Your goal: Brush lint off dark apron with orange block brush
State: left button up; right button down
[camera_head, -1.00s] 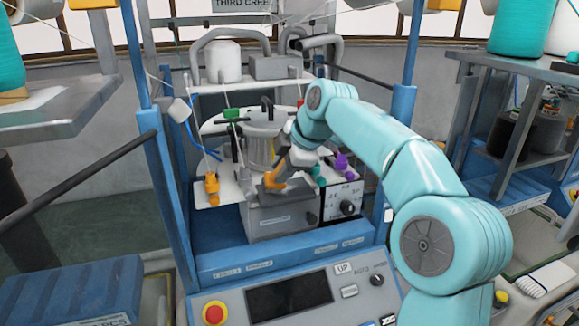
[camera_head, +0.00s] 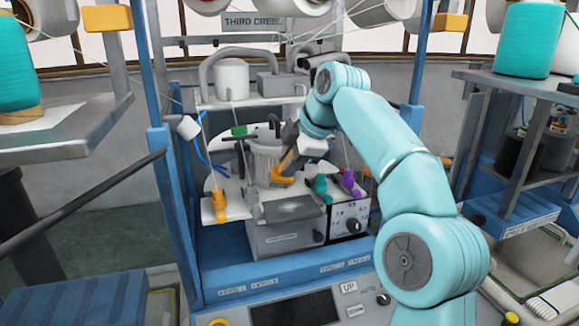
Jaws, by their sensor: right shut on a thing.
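My right gripper (camera_head: 291,160) reaches in from the right and is shut on the orange block brush (camera_head: 283,179). The brush is small in view, in front of the metal cylinder. The dark apron appears to be the dark grey patch (camera_head: 290,208) on top of the grey machine box (camera_head: 285,236). The brush shows above this patch in the picture, apparently clear of it. Lint is too small to make out. My left gripper is not in view.
A metal cylinder (camera_head: 267,157) stands close behind the brush. Orange (camera_head: 216,205), teal (camera_head: 320,186) and purple (camera_head: 349,181) parts stand around the box. Blue posts (camera_head: 172,190) frame the machine at both sides. A control panel (camera_head: 345,290) lies in front.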

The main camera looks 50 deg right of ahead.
aim_at(290, 149)
jog(key=shift+r, duration=1.5)
jog(key=shift+s, duration=0.1)
jog(key=shift+f, duration=0.2)
jog(key=shift+a+f+b, duration=0.1)
jog(key=shift+f+b, duration=0.8)
jog(key=shift+b, duration=0.05)
jog(key=shift+w, duration=0.25)
jog(key=shift+s, duration=0.15)
